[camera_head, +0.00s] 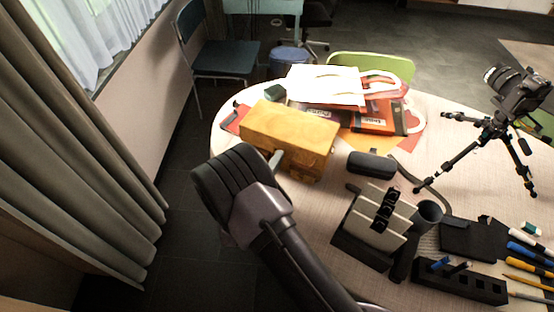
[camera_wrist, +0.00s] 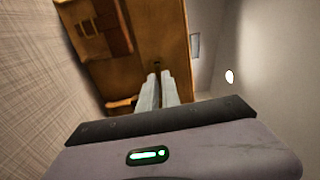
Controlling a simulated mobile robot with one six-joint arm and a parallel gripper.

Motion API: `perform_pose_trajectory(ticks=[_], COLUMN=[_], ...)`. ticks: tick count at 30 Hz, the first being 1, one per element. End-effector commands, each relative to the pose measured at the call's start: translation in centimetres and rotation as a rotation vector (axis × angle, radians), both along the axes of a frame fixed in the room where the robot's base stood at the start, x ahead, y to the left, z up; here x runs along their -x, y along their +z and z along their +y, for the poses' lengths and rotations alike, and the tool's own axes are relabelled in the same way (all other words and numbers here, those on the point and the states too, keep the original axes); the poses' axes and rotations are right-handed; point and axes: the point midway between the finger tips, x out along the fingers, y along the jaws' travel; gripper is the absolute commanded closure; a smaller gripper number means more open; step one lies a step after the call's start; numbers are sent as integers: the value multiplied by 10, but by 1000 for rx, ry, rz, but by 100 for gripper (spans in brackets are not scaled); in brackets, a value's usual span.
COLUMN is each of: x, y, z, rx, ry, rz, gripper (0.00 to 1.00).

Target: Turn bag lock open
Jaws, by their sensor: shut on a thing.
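A yellow-orange box-shaped bag (camera_head: 292,132) stands near the left edge of the table. In the wrist view, the bag (camera_wrist: 120,60) fills the upper left, with a darker brown panel (camera_wrist: 104,27) on its face. My gripper (camera_head: 277,160) reaches the bag's near side. The bag lock itself is hidden or too small to make out between the fingertips.
A dark case (camera_head: 372,165) lies right of the bag.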

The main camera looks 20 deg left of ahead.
Motion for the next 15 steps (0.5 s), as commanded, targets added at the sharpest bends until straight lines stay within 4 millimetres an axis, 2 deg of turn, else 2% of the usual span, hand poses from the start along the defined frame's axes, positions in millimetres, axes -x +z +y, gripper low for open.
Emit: perform_pose_trajectory(ticks=[5,6,8,9,15], x=[0,0,0,0,0], y=[-1,-1,-1,-1,0], z=[-1,-1,-1,-1,0], rx=[2,2,2,1,0], ry=[-1,-1,-1,-1,0], rz=[1,1,1,1,1], gripper=[100,85,73,71,71])
